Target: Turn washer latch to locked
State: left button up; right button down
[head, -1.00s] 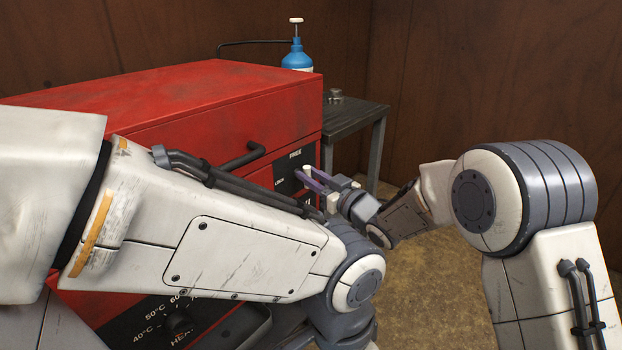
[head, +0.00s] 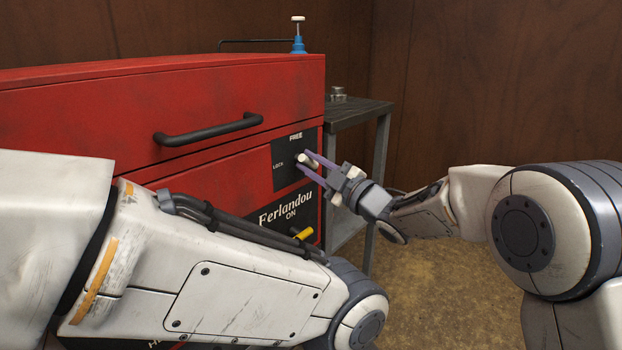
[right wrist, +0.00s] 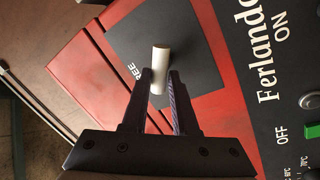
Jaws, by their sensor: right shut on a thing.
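The washer latch (head: 307,162) is a short white bar on a black plate (head: 284,170) at the right end of the red washer's front. The plate reads FREE above the latch and LOCK to its left. My right gripper (head: 310,162) has purple fingers shut on the latch from the right. In the right wrist view the white latch (right wrist: 160,62) stands between the fingertips (right wrist: 160,76), over the black plate (right wrist: 185,40). The FREE label is partly covered there, and I cannot tell the latch's exact angle. My left gripper is out of view; only its arm shows.
The red washer (head: 150,105) has a black bar handle (head: 208,130). A yellow switch (head: 303,233) sits below the latch near ON. A grey side table (head: 358,113) stands behind my right gripper. My left arm covers the lower front.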

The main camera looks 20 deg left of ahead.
jog(key=n+b, duration=0.3)
jog(key=n+g+y+b, duration=0.1)
jog(key=n, duration=0.1)
jog(key=shift+f, duration=0.4)
jog(key=shift+n+g+b, duration=0.5)
jog(key=shift+n+b, duration=0.7)
jog(key=shift+n, duration=0.5)
jog(key=c, duration=0.7)
grip_release()
jog(key=p+v, duration=0.2)
jog(key=v, duration=0.8)
jog(key=shift+d+f, duration=0.2)
jog(key=shift+d, duration=0.1)
jog(key=shift+w+r, duration=0.1)
